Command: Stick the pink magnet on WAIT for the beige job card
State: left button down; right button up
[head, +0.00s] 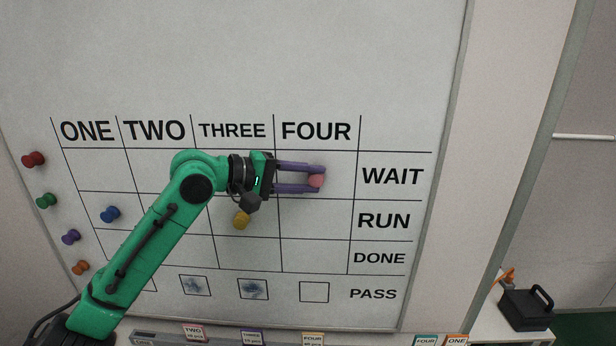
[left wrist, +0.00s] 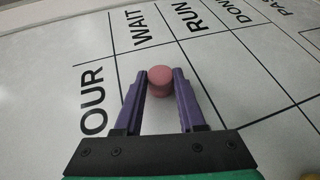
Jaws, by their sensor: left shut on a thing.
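The pink magnet (head: 317,181) is between the fingertips of my left gripper (head: 318,178), in the FOUR column and WAIT row of the whiteboard grid (head: 385,190). In the left wrist view the pink magnet (left wrist: 160,82) sits between the purple fingers of the left gripper (left wrist: 160,76), which is shut on it. Whether its back touches the board cannot be told. My right gripper is out of view.
A yellow magnet (head: 241,221) is in THREE, RUN; a blue one (head: 110,214) is in ONE, RUN. Red (head: 33,159), green (head: 46,201), purple (head: 70,237) and orange (head: 80,267) magnets line the left side. Other cards stand below. A black case (head: 526,309) stands at right.

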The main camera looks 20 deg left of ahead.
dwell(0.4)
pick_arm(q)
jog(key=shift+c, duration=2.1)
grip_release()
